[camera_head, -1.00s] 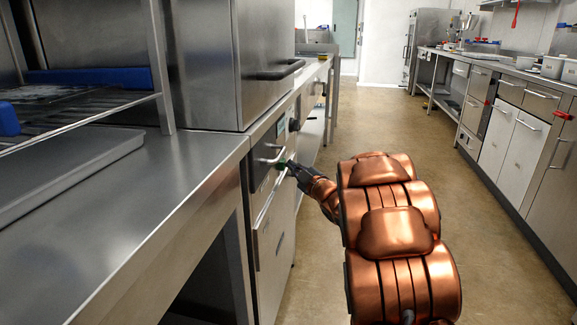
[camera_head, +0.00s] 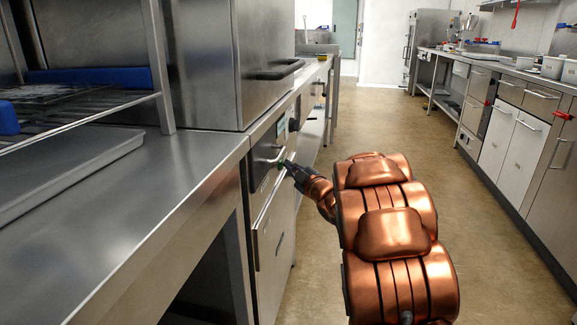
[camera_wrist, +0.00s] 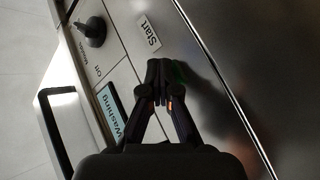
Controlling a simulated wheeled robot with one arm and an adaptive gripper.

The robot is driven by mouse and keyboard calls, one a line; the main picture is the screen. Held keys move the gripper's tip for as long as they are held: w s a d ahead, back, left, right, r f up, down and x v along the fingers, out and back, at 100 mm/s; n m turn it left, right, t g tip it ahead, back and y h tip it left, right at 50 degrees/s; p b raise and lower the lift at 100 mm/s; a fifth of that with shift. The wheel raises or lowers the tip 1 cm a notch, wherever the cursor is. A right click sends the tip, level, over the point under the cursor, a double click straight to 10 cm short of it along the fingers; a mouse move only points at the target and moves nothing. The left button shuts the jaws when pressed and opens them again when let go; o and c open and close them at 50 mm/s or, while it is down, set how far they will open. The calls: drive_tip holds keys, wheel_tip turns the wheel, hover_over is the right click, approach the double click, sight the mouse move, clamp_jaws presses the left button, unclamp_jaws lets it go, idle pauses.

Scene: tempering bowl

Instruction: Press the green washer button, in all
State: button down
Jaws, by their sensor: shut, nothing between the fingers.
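The washer (camera_head: 225,60) is a steel cabinet at the left, with its control panel (camera_head: 266,152) below the countertop edge. The green button (camera_head: 281,163) shows as a small green patch at my fingertips in the head view. In the wrist view only a faint green tint (camera_wrist: 180,72) shows beside the fingers, near a "Start" label (camera_wrist: 150,32). My gripper (camera_head: 288,166) is shut and empty, its tips at the panel by the button. It fills the lower middle of the wrist view (camera_wrist: 158,72). The fingers hide most of the button, so contact and pressing cannot be told.
A steel counter (camera_head: 130,205) with a rack runs along the left. Another counter (camera_head: 510,72) lines the right. The floor aisle (camera_head: 385,125) between is clear.

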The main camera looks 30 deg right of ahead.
drive_tip(key=shift+s+d+p, duration=0.6)
drive_tip(key=shift+s+d, duration=0.25)
drive_tip(key=shift+d, duration=0.15)
drive_tip(key=shift+s+d+p, duration=1.05)
drive_tip(key=shift+s+d, duration=0.6)
drive_tip(key=shift+d, duration=0.25)
drive_tip(key=shift+r, duration=0.1)
